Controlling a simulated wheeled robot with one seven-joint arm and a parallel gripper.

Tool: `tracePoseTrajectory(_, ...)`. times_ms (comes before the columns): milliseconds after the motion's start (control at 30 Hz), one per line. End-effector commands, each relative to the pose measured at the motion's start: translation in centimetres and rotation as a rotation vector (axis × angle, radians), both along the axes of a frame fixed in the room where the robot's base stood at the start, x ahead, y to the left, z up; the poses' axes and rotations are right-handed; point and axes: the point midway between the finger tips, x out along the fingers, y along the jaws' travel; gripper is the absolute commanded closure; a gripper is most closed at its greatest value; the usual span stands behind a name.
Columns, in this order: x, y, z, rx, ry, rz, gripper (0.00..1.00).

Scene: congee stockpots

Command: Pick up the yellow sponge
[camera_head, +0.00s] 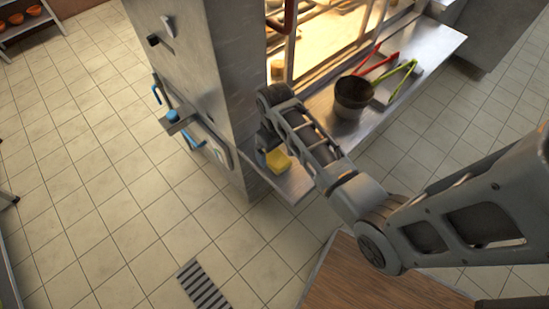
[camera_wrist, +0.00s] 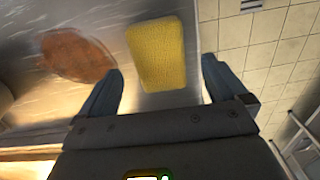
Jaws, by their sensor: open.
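The yellow sponge (camera_head: 278,160) lies near the left end of a metal shelf (camera_head: 293,184), close to its front edge. In the wrist view the sponge (camera_wrist: 156,54) is a yellow block at the upper middle, beyond and between the two fingers. My gripper (camera_wrist: 163,88) is open and empty, with a finger to either side of the sponge's near end. I cannot tell how much height is left between the fingers and the sponge. In the head view my arm hides most of the gripper.
A brown round item (camera_wrist: 78,56) lies left of the sponge in the wrist view. A dark pot (camera_head: 353,97), red tongs (camera_head: 377,62) and green tongs (camera_head: 402,80) are farther right along the shelf. A metal cabinet (camera_head: 215,70) with blue handles stands left. Tiled floor lies below the shelf edge.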

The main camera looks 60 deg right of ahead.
Motion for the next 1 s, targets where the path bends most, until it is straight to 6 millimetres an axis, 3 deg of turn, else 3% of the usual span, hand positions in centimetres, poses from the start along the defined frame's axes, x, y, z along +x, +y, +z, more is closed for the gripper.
tracePoseTrajectory(200,0.0,0.0,-2.2,0.0,0.0,0.0,0.01)
tracePoseTrajectory(467,0.0,0.0,-2.4,0.0,-0.001,0.0,0.02)
tracePoseTrajectory(1000,0.0,0.0,-2.4,0.0,-0.001,0.0,0.54)
